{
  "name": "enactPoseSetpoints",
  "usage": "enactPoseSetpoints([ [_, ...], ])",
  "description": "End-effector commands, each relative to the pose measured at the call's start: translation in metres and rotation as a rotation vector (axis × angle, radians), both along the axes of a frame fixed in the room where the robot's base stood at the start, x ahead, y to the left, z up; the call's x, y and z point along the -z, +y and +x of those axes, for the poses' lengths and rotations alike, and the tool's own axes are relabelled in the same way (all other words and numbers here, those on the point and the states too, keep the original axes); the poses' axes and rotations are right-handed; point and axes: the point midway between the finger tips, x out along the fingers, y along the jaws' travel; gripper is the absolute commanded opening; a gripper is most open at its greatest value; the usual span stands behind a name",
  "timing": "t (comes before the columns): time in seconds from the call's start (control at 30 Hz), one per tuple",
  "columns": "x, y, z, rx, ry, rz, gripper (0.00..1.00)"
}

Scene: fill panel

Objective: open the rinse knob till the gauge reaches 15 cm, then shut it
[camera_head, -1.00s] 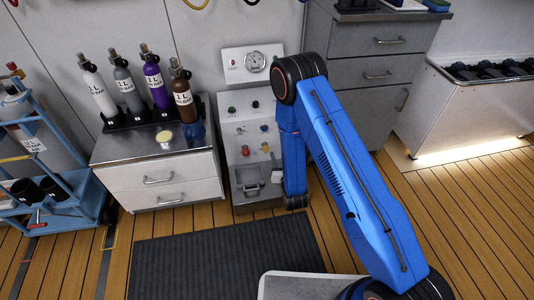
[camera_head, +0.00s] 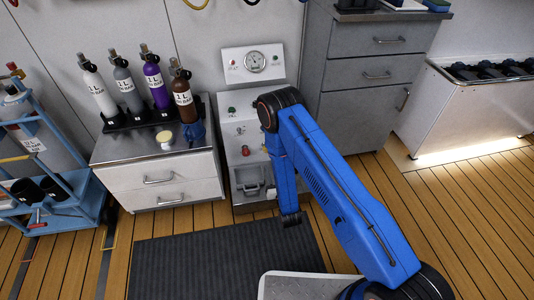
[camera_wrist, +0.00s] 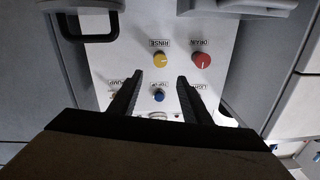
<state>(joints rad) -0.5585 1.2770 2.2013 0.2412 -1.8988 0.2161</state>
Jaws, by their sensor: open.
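The yellow rinse knob (camera_wrist: 160,60) is on the pale panel in the wrist view, under an upside-down RINSE label. The red drain knob (camera_wrist: 202,61) is beside it, and also shows in the head view (camera_head: 245,150). My gripper (camera_wrist: 160,77) is open and empty, its two dark fingers pointing at the panel. The rinse knob lies just beyond the gap between the fingertips, apart from them. A blue knob (camera_wrist: 158,95) shows between the fingers. In the head view my arm hides the rinse knob. The round gauge (camera_head: 255,62) is above the panel; its reading is too small to tell.
A cabinet (camera_head: 158,168) with several bottles is left of the panel, grey drawers (camera_head: 372,68) right. A dark mat (camera_head: 205,262) lies on the floor in front.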

Motion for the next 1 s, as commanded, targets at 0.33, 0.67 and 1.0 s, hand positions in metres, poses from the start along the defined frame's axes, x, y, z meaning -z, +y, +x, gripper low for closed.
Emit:
enactPoseSetpoints([
  [0.33,-0.001,0.020,0.060,0.001,-0.002,0.001,0.44],
  [0.67,0.000,0.036,0.104,-0.001,-0.001,0.000,0.44],
  [1.0,0.000,0.040,0.116,0.000,0.001,-0.001,0.44],
])
